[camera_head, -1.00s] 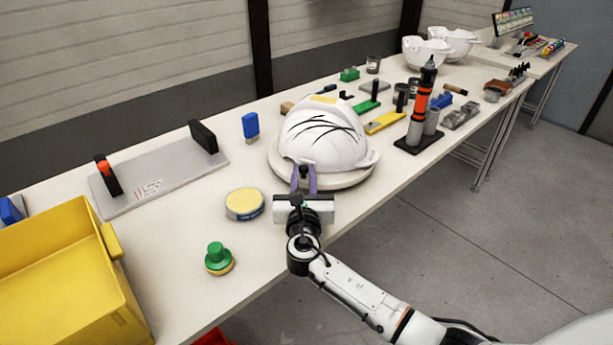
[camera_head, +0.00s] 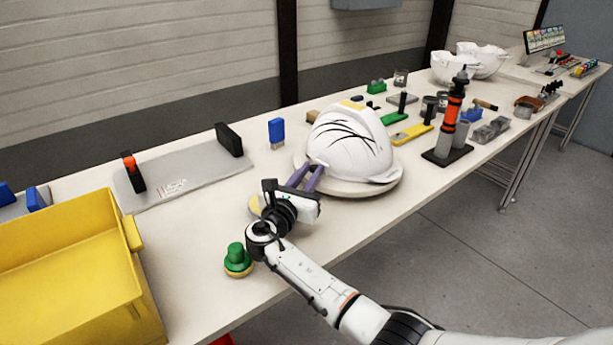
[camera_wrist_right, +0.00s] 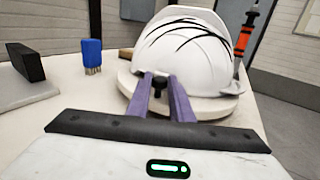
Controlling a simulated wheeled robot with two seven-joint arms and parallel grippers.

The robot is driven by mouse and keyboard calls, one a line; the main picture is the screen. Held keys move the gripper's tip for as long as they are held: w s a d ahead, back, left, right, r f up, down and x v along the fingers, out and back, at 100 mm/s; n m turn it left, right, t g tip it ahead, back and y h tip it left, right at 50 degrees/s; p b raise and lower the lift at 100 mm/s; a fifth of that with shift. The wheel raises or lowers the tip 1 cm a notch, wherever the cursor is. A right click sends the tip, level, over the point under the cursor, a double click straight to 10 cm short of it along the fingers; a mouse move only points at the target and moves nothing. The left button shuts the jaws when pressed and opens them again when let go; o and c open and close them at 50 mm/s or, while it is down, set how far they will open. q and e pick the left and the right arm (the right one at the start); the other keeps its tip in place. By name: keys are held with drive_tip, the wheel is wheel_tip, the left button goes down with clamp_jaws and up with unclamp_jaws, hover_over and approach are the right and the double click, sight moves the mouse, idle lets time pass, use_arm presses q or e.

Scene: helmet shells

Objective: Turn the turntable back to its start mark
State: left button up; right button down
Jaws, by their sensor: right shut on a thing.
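The round off-white turntable (camera_head: 372,190) stands on the bench under a white helmet shell (camera_head: 350,150) with black curved lines. Both also show in the wrist view, the turntable's rim (camera_wrist_right: 214,107) below the shell (camera_wrist_right: 190,58). My right gripper (camera_head: 307,172) reaches the turntable's near left edge. Its purple fingers are shut on a small black knob (camera_wrist_right: 160,82) at the rim; the fingers partly hide it. I cannot make out a start mark. My left gripper is not in view.
A yellow bin (camera_head: 70,265) stands at the left front. A grey plate fixture (camera_head: 185,180) is behind. An orange-black tool in a stand (camera_head: 450,125) is right of the turntable.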

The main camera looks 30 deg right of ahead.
idle(0.4)
drive_tip(key=c, duration=1.6)
unclamp_jaws()
drive_tip(key=shift+d, duration=0.1)
drive_tip(key=shift+o, duration=0.2)
drive_tip(key=v, duration=0.7)
drive_tip(key=shift+s+a, duration=0.1)
drive_tip(key=shift+a, duration=0.2)
